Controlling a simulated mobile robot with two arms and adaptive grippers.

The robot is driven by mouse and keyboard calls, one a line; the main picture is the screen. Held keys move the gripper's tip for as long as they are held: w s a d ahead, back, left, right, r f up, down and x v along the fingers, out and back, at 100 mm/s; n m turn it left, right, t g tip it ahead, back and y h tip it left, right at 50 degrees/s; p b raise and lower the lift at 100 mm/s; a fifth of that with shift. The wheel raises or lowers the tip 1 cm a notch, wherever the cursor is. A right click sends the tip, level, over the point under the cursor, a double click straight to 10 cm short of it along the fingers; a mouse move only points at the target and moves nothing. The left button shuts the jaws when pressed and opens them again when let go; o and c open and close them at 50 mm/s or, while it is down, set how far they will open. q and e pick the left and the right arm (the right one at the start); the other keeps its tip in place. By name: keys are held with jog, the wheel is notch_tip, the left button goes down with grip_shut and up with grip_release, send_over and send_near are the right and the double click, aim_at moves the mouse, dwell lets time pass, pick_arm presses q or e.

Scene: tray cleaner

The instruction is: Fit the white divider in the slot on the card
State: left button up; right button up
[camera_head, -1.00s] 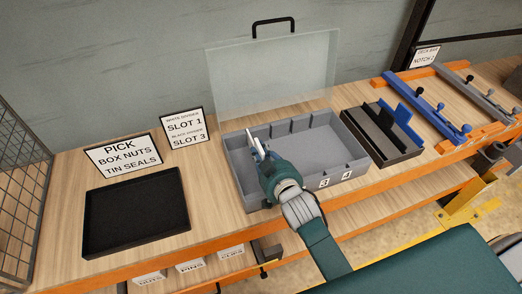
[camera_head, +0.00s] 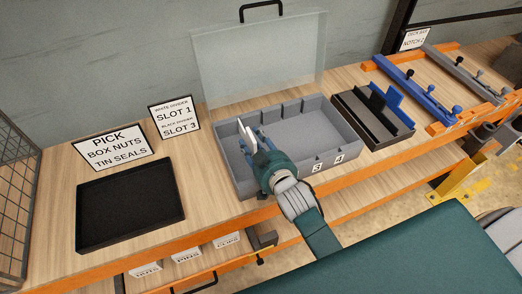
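The grey box (camera_head: 330,165) stands on the bench with its clear lid raised behind it. Slot ribs line its walls, and labels 3 and 4 show on its front. The card (camera_head: 174,117) behind it reads white divider slot 1, black divider slot 3. My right gripper (camera_head: 252,143) is over the left part of the box, apparently shut on the thin white divider (camera_head: 243,132), seen nearly edge-on and tilted. The divider's lower edge and the slots near it are hidden by the gripper, so I cannot tell whether it touches a slot. My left gripper is not in view.
A black tray (camera_head: 131,207) lies to the left by the pick card (camera_head: 113,153). A black rack (camera_head: 384,136) with blue and black upright pieces stands close to the box's right. Blue and grey bars on orange supports are farther right. The raised lid (camera_head: 262,68) borders the box's back.

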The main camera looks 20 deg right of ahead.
jog(key=v, duration=1)
jog(key=shift+s, duration=0.35)
jog(key=shift+r, duration=0.1)
